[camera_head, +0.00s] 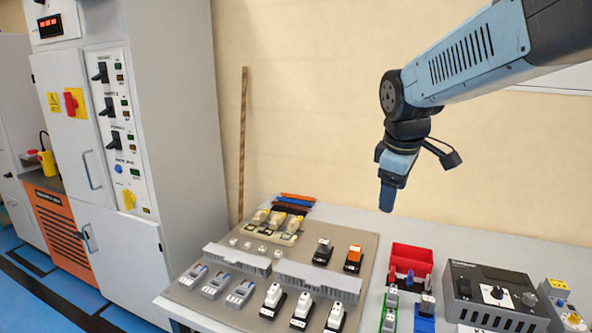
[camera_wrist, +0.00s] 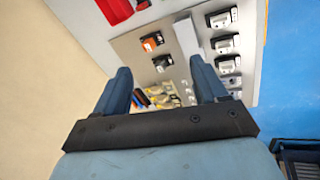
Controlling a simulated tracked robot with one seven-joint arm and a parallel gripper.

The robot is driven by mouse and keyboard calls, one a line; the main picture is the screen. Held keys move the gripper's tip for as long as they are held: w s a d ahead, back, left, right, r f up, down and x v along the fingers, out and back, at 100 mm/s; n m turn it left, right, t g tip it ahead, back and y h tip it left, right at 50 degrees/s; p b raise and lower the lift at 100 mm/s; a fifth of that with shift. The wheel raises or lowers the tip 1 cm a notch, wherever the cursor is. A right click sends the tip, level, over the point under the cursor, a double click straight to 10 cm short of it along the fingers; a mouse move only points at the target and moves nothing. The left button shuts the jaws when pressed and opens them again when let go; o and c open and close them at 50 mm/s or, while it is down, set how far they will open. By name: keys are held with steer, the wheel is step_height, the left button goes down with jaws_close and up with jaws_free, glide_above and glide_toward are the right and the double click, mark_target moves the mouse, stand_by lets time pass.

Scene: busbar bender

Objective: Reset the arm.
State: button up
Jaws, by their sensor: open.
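My arm reaches in from the upper right in the head view. My gripper (camera_head: 391,190) hangs from it, pointing down, above the back of the workbench and clear of everything. In the wrist view my gripper (camera_wrist: 160,85) shows two blue fingers spread wide apart with nothing between them. Beyond the fingers lies the grey panel (camera_wrist: 182,65) with its mounted parts. The same panel (camera_head: 225,315) shows in the head view on the bench, to the left of and below my gripper.
A red bin (camera_head: 411,258) and a dark control box (camera_head: 495,295) stand on the bench. White-topped blocks (camera_head: 303,307) line the panel's front. A tall grey cabinet (camera_head: 175,110) stands at left. The air around my gripper is free, with a plain wall behind.

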steer(key=s+d+m+t+y, duration=0.1)
steer(key=s+d+m+t, duration=0.1)
steer(key=s+m, duration=0.8)
steer(key=shift+s+d+f+m, duration=0.4)
steer(key=shift+s+d, duration=0.35)
steer(key=shift+s, duration=1.25)
